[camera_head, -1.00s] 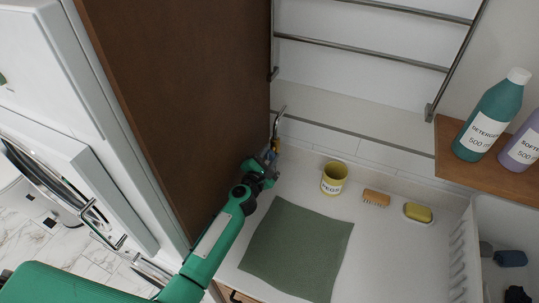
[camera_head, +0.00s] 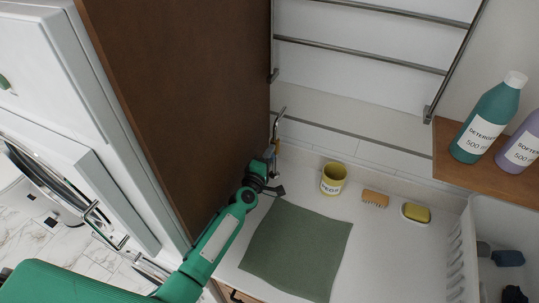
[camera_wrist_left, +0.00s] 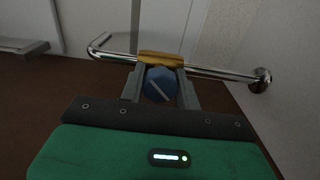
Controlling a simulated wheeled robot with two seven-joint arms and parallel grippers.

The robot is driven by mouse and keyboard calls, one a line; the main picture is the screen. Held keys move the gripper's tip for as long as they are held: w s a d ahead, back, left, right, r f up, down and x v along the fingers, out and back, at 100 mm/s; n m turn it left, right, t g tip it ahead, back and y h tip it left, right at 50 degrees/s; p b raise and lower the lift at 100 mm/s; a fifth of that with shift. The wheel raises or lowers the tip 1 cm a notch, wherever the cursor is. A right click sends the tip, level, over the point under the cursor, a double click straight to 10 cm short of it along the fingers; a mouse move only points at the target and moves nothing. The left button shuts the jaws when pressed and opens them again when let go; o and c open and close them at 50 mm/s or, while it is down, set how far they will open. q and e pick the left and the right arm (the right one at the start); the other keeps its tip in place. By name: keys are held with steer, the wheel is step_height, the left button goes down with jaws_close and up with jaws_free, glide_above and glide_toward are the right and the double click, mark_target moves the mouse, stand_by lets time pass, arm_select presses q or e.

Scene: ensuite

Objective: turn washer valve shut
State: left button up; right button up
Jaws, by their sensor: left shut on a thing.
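The washer valve shows in the left wrist view as a blue knob (camera_wrist_left: 160,84) with a pale line slanting across its face. It sits in front of a brass body (camera_wrist_left: 160,59) on a chrome pipe (camera_wrist_left: 215,72). My left gripper (camera_wrist_left: 160,92) has one finger on each side of the knob and is shut on it. In the head view my left gripper (camera_head: 268,164) is beside the brown panel, at the lower end of the thin pipe (camera_head: 277,124); the knob is hard to make out there. My right gripper is not in view.
A tall brown panel (camera_head: 185,100) stands close on the left of my arm. On the counter are a green cloth (camera_head: 296,250), a yellow cup (camera_head: 332,180), a brush (camera_head: 375,198) and a yellow soap (camera_head: 416,213). Bottles (camera_head: 487,118) stand on a wooden shelf (camera_head: 450,150) at right.

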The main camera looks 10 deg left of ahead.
arm_select(q)
steer(key=m, duration=0.5)
steer(key=shift+p, duration=0.3)
steer(key=shift+f+m, duration=0.1)
steer(key=shift+m, duration=1.7)
steer(key=o, duration=1)
steer(key=shift+c, duration=0.2)
steer(key=shift+s, duration=0.1)
